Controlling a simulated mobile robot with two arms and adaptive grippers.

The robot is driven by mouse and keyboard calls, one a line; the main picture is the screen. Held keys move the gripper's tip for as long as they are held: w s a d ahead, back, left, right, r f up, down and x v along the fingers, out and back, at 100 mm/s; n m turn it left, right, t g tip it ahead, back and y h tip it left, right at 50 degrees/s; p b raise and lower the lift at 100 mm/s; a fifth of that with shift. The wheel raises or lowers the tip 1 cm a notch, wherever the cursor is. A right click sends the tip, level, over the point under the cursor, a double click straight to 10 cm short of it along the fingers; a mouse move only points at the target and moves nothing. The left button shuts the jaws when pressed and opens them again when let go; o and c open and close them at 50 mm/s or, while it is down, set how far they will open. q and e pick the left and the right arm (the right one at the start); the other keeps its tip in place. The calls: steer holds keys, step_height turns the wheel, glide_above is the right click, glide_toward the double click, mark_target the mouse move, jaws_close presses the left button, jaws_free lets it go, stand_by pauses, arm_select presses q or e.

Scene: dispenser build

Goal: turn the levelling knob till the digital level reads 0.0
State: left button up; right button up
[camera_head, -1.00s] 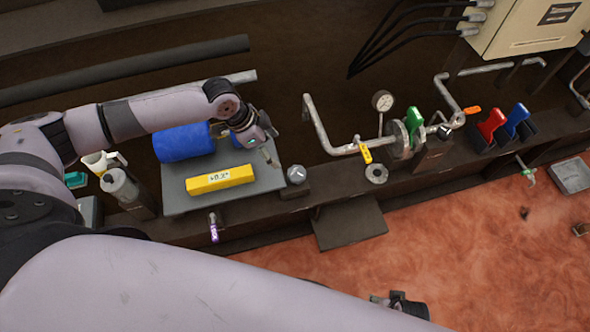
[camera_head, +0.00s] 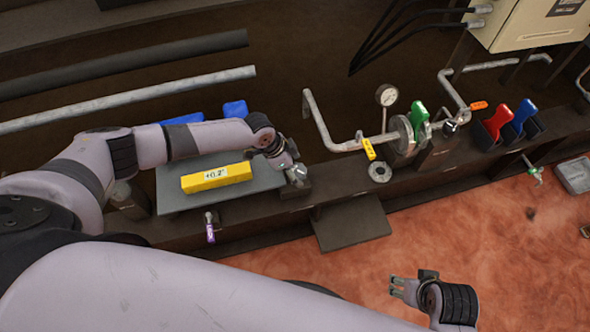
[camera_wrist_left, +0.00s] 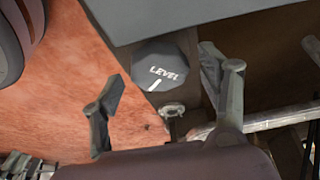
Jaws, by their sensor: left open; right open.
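The yellow digital level (camera_head: 216,177) lies on a grey plate (camera_head: 180,204), and its small display seems to read +0.2°. The grey levelling knob (camera_head: 299,174) is at the plate's right end, partly hidden by my left gripper (camera_head: 291,165). In the left wrist view the knob (camera_wrist_left: 160,66) shows the word LEVEL and a white mark. There the open fingers of my left gripper (camera_wrist_left: 162,80) stand on either side of the knob, apart from it as far as I can tell. My right gripper (camera_head: 397,286) is open and empty above the reddish floor.
Blue objects (camera_head: 235,109) stand behind the plate, partly hidden by my left arm. A purple-handled valve (camera_head: 210,232) is at the front. To the right are a pipe with a yellow handle (camera_head: 368,149), a gauge (camera_head: 386,95), and green, red and blue levers.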

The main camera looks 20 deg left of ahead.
arm_select(q)
steer(key=shift+w+d+f, duration=0.1)
steer(key=shift+f, duration=0.15)
steer(key=c, duration=1.2)
